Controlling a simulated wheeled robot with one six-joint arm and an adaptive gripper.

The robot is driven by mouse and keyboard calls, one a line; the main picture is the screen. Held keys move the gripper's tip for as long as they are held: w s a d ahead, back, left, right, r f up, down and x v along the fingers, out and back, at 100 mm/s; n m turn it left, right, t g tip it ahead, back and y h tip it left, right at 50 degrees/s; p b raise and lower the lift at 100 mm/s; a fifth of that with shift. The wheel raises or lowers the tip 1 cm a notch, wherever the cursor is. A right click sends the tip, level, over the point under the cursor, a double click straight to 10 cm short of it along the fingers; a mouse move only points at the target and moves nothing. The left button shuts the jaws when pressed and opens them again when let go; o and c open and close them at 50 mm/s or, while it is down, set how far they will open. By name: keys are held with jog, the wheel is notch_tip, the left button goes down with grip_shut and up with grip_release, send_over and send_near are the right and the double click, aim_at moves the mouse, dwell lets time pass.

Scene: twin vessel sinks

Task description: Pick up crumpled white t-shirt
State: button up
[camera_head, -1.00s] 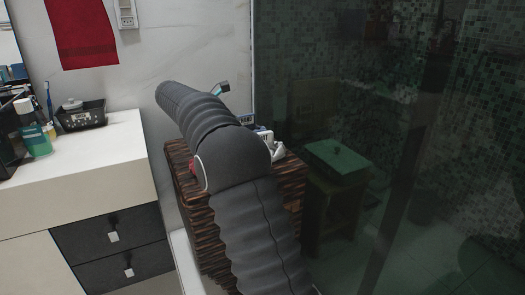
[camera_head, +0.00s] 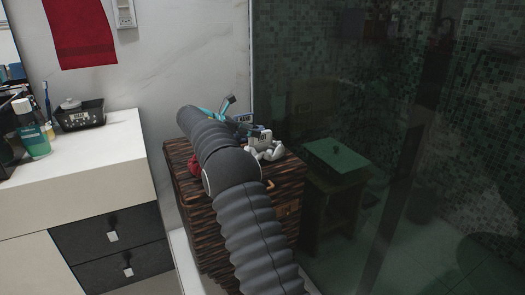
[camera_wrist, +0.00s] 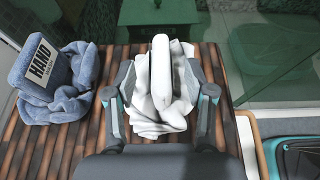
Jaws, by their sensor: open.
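The crumpled white t-shirt (camera_head: 266,150) lies on top of a dark striped wooden cabinet (camera_head: 202,226) in the head view. In the head view my grey arm hides most of the gripper; only some teal and dark parts show near the cabinet's back.
A blue towel (camera_wrist: 72,98) with a HAND label lies left of the t-shirt in the wrist view. A dark glass panel (camera_head: 400,120) stands right of the cabinet. A white counter (camera_head: 110,150) with bottles and a black tray (camera_head: 80,116) is at the left.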

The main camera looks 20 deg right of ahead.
aim_at(264, 131)
jog(key=shift+x, duration=2.85)
grip_shut()
